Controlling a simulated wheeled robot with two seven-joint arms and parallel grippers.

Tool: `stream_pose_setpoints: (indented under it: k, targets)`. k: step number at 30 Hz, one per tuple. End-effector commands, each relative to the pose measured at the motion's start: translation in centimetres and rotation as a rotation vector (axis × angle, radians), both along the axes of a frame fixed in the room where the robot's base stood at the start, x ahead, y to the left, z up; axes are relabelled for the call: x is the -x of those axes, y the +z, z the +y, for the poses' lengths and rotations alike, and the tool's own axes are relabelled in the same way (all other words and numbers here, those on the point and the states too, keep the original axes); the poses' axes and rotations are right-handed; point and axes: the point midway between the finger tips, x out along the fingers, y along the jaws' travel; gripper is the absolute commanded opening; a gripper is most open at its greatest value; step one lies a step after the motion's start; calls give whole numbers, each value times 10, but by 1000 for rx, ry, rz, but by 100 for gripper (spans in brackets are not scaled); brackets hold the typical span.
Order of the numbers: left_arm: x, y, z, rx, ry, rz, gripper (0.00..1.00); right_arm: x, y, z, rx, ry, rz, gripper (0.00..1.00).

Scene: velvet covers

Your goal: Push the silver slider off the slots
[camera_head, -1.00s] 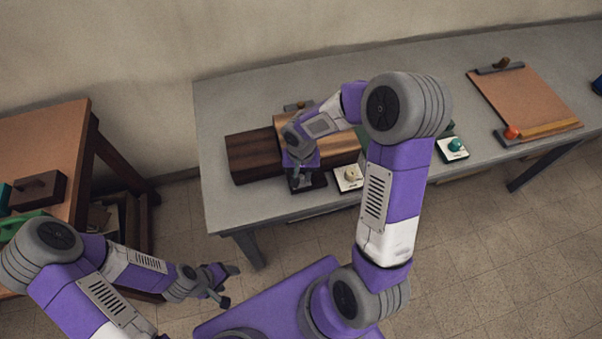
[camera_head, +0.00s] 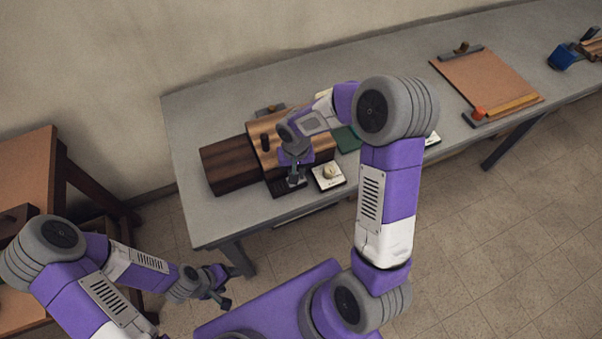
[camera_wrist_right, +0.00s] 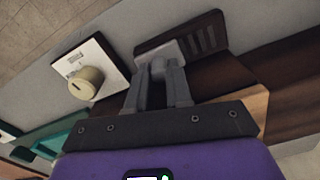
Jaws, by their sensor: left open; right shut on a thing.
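A dark slotted plate (camera_head: 280,190) lies at the table's front edge, before the wooden boxes; it also shows in the right wrist view (camera_wrist_right: 205,38), with several slots bare on its right part. The silver slider (camera_wrist_right: 170,50) sits at the plate's left end in that view, on the side towards the cream knob. My right gripper (camera_wrist_right: 158,88) is shut on the slider's small grip, partly hidden between the fingers. In the head view, my right gripper (camera_head: 296,180) is over the plate and hides the slider. My left gripper (camera_head: 219,285) is open and empty, away from the table.
A white plate with a cream knob (camera_head: 329,173) sits just right of the slotted plate. A dark brown box (camera_head: 225,165) and a lighter wooden box (camera_head: 262,128) stand behind. A clipboard-like board (camera_head: 485,80) lies farther right. Bare table lies at the left.

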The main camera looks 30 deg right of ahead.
Motion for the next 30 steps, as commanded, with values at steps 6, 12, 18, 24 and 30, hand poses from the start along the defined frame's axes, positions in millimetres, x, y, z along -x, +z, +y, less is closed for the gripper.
stream_pose_setpoints:
  k: [6, 12, 18, 24, 30]
  targets:
    - [0, 0, 0, -1, 1, 1, 64, -2, 0, -2, 6, 12, 3, 0]
    - [0, 0, 0, -1, 1, 1, 64, -1, 0, -4, 7, 7, 2, 29]
    - [0, 0, 0, -1, 1, 1, 64, -1, 0, -3, 6, 7, 2, 31]
    - [0, 0, 0, -1, 1, 1, 64, -1, 0, -2, 5, 8, 2, 31]
    - [0, 4, 0, -1, 1, 1, 64, -2, 11, -2, 4, 8, -1, 31]
